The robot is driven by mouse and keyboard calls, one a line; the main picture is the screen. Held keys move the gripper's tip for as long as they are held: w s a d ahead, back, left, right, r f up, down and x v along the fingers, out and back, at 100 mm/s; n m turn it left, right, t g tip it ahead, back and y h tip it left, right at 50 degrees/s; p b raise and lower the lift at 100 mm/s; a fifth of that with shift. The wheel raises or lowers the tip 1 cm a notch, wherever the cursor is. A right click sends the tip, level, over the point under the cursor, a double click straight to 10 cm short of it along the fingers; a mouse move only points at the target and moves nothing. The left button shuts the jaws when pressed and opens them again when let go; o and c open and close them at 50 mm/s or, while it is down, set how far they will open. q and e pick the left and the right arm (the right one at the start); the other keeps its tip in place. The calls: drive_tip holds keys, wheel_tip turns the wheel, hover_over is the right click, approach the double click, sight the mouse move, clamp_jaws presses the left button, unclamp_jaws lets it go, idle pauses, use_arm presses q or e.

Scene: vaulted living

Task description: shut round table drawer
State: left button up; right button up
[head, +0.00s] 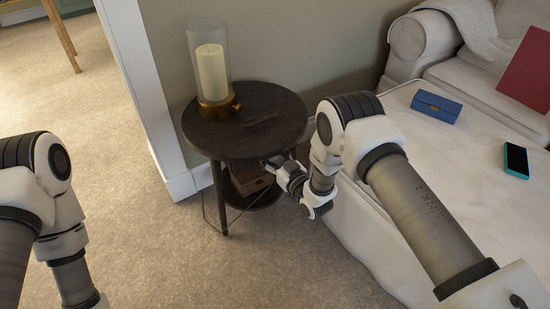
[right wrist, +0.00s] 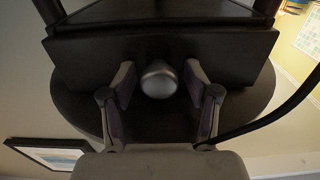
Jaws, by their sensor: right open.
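The dark round table (head: 225,142) stands against the wall in the head view. My right gripper (head: 273,164) is at its right front side, just below the tabletop edge. In the right wrist view, the dark drawer front (right wrist: 90,60) spans the upper part, with a round metal knob (right wrist: 158,80) at its middle. The open fingers of my right gripper (right wrist: 159,68) stand on either side of the knob, with visible gaps. How far the drawer stands out is hard to tell; the head view hides it under the top. My left gripper is outside the frame.
A glass candle holder (head: 211,72) and small dark items (head: 261,121) stand on the tabletop. A brown box (head: 250,181) sits on the lower shelf. The white-covered bed or ottoman (head: 440,170) is close to my right arm, holding a blue case (head: 436,106) and a phone (head: 516,160). Carpet is clear in front.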

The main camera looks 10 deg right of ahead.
drive_tip(key=v, duration=1.2)
drive_tip(key=s+d+f+m+g+h, duration=0.1)
drive_tip(key=s+d+f+g+h, duration=0.1)
drive_tip(key=s+f+g, duration=0.5)
drive_tip(key=s+d+f+m+g+h, duration=0.25)
drive_tip(key=s+f, duration=0.25)
drive_tip(key=s, duration=0.4)
drive_tip(key=s+d+f+g+h, duration=0.2)
drive_tip(key=s+g, duration=0.6)
drive_tip(key=s, duration=0.9)
use_arm(q)
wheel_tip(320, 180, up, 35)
drive_tip(key=p, duration=3.5)
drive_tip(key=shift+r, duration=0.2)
use_arm(e)
wheel_tip(320, 180, up, 35)
drive_tip(key=shift+w+m, duration=0.4)
drive_tip(key=shift+m, duration=0.05)
drive_tip(key=shift+a+r+t, duration=0.1)
drive_tip(key=shift+t, duration=0.15)
